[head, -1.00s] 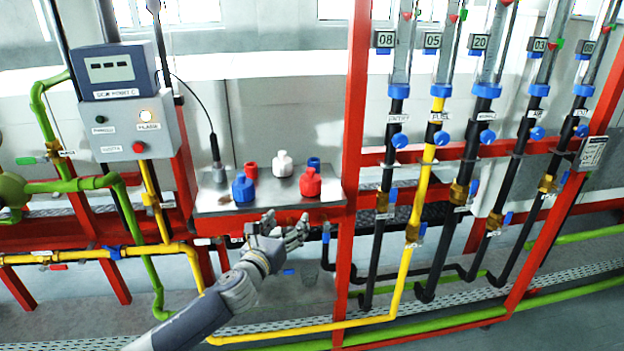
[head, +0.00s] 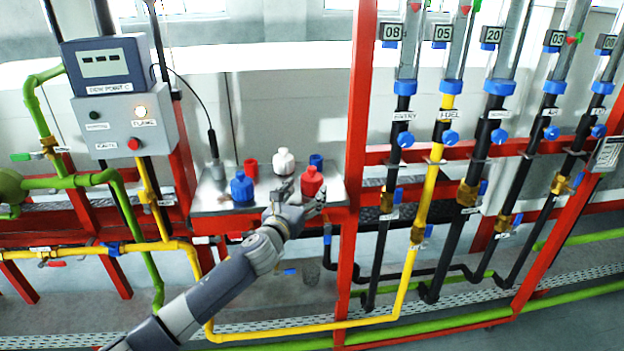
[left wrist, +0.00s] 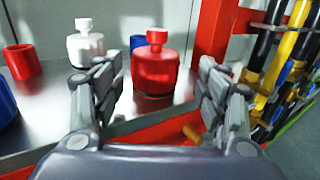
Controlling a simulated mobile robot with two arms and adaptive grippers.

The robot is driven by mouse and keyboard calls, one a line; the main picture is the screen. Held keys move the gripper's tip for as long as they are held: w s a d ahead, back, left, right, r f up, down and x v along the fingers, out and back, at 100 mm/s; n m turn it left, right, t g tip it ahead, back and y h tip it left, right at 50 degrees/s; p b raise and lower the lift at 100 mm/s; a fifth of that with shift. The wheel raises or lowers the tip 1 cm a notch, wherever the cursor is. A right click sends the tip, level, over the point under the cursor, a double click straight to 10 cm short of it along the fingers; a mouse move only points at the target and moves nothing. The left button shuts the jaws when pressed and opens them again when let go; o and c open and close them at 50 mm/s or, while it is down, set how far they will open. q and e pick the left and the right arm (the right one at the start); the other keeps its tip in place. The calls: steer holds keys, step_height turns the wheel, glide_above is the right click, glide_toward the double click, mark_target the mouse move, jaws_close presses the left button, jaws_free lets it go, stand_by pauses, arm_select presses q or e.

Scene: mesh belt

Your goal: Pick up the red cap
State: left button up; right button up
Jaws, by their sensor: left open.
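A red bottle-shaped piece with a small knob on top (head: 312,183) stands at the right front of the metal shelf. A short red hollow cylinder (head: 250,168) stands further left and back; I cannot tell which of the two is called the cap. My left gripper (head: 301,194) is open and empty, just in front of the knobbed red piece. In the left wrist view, the knobbed piece (left wrist: 155,68) stands upright just beyond and between the open fingers (left wrist: 157,92), with no visible contact. The red cylinder (left wrist: 22,62) is at the left. My right gripper is not in view.
A white knobbed piece (head: 284,160) stands behind the red one, with a blue cylinder (head: 316,161) beside it. A blue knobbed piece (head: 242,187) is at the shelf's left. A red post (head: 357,110) rises close to the shelf's right edge (head: 338,196).

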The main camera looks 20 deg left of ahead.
mark_target(308, 185)
arm_select(q)
steer(key=w, duration=0.4)
steer(key=shift+w+a+p, duration=0.3)
steer(key=shift+w+a, duration=0.05)
steer(key=shift+w, duration=0.05)
steer(key=shift+r, duration=0.1)
steer(key=c, duration=1)
